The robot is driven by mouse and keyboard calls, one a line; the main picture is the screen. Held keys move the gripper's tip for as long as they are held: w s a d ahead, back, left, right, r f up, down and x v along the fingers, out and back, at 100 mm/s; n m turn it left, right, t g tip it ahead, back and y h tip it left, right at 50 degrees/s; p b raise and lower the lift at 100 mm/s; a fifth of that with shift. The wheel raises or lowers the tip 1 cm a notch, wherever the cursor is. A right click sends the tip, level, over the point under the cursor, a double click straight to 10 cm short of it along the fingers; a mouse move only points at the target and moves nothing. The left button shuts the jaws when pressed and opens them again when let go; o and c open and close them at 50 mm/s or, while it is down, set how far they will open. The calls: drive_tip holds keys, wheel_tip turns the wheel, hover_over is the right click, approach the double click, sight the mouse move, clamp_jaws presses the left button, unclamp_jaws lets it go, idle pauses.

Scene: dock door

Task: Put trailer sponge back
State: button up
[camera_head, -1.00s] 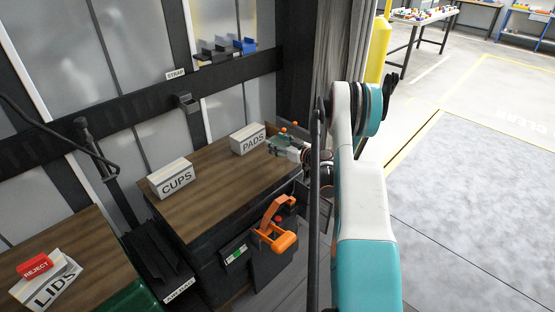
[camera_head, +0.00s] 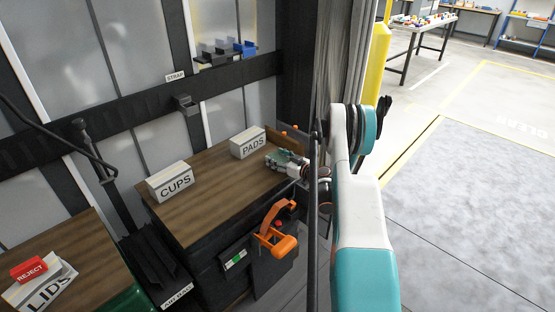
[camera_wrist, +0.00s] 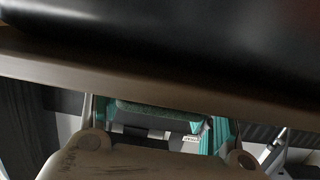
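My gripper (camera_head: 277,158) is low over the right end of the wooden bench top (camera_head: 205,175), just right of the PADS box (camera_head: 248,142). It is small and seen from behind, so I cannot tell how far its fingers are apart. No sponge can be made out for certain. In the wrist view a green, rough-topped block (camera_wrist: 160,108) shows beyond a brown edge; I cannot tell whether it is the sponge or whether the gripper touches it.
A CUPS box (camera_head: 171,181) stands on the same bench. An orange-handled device (camera_head: 277,238) is at the bench's front. A small upright brown board (camera_head: 287,141) stands behind my gripper. A LIDS box (camera_head: 42,285) and red REJECT block (camera_head: 29,269) sit lower left.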

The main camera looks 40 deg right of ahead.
drive_tip(key=shift+o, duration=1.1)
drive_tip(key=shift+s+r, duration=0.1)
drive_tip(key=shift+r, duration=0.1)
drive_tip(key=s+d+r, duration=0.1)
drive_tip(key=s, duration=1)
drive_tip(key=shift+s+r, duration=0.3)
drive_tip(key=shift+s, duration=0.05)
